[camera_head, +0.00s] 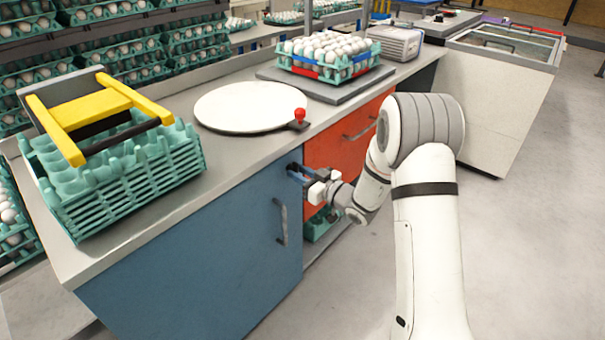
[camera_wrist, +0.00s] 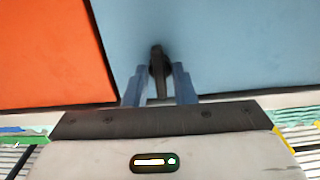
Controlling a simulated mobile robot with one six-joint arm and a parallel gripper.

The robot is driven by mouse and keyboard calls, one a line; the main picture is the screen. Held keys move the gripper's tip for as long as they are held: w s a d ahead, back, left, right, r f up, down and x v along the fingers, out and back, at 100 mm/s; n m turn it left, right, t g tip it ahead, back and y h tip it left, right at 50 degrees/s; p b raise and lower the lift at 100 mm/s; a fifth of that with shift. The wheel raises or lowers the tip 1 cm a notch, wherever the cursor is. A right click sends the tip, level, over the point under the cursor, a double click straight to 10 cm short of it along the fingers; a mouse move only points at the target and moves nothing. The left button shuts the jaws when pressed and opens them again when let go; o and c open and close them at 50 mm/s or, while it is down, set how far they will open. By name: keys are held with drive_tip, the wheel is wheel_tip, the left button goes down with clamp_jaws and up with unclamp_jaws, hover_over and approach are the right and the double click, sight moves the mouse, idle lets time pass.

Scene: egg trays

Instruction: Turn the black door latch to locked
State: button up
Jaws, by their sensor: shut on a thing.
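The black latch (camera_wrist: 157,62) is on the blue door (camera_head: 190,270), near its top edge on the side toward the orange front. In the wrist view its long part runs roughly up and down the picture, between my two blue fingers. My gripper (camera_head: 300,173) is shut on the latch; it also shows in the wrist view (camera_wrist: 159,84). The door (camera_wrist: 235,45) looks closed, with a grey bar handle (camera_head: 281,222) below the latch. In the head view my gripper mostly hides the latch.
An orange drawer front (camera_head: 335,140) is beside the blue door. Above, the grey worktop (camera_head: 225,155) holds a white round plate (camera_head: 250,107), a red-knobbed lever (camera_head: 299,117), teal egg trays (camera_head: 130,185) and a tray of eggs (camera_head: 330,70).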

drive_tip(key=shift+s+f, duration=0.1)
drive_tip(key=o, duration=0.7)
drive_tip(key=shift+a, duration=0.1)
drive_tip(key=v, duration=0.8)
